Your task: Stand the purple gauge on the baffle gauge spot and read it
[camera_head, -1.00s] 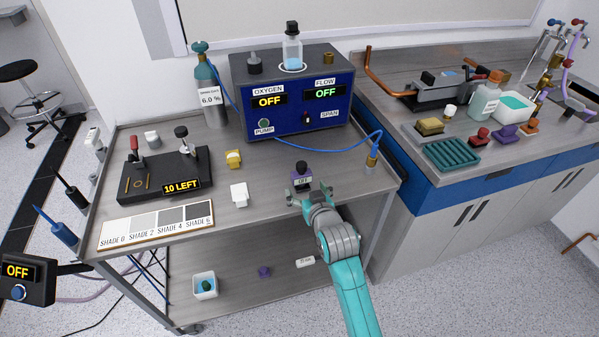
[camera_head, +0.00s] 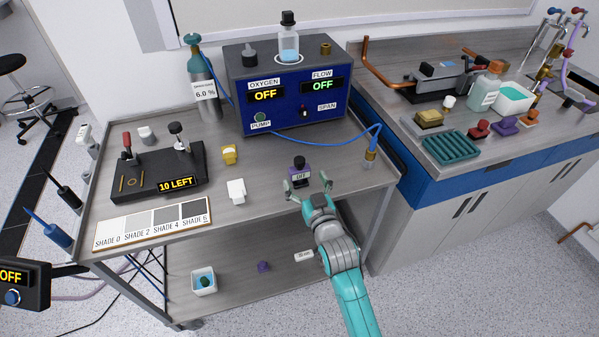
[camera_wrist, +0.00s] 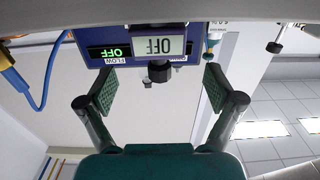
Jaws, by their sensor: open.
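The purple gauge (camera_head: 300,173) stands upright near the front edge of the cart top, with a black knob on top and a small screen reading OFF. In the wrist view the gauge (camera_wrist: 160,46) shows upside down, its knob hanging below the screen. My gripper (camera_head: 308,183) is open and empty, just in front of the gauge, with a finger to either side of it in the picture. In the wrist view the fingers of my gripper (camera_wrist: 160,88) are wide apart, and the gauge appears beyond them, untouched. I cannot pick out the baffle gauge spot.
A blue box (camera_head: 290,95) with OXYGEN and FLOW displays reading OFF stands behind. A white block (camera_head: 236,191), a yellow block (camera_head: 230,155) and a black fixture (camera_head: 158,172) lie left. A blue hose (camera_head: 345,137) crosses behind the gauge. A counter (camera_head: 415,145) stands right.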

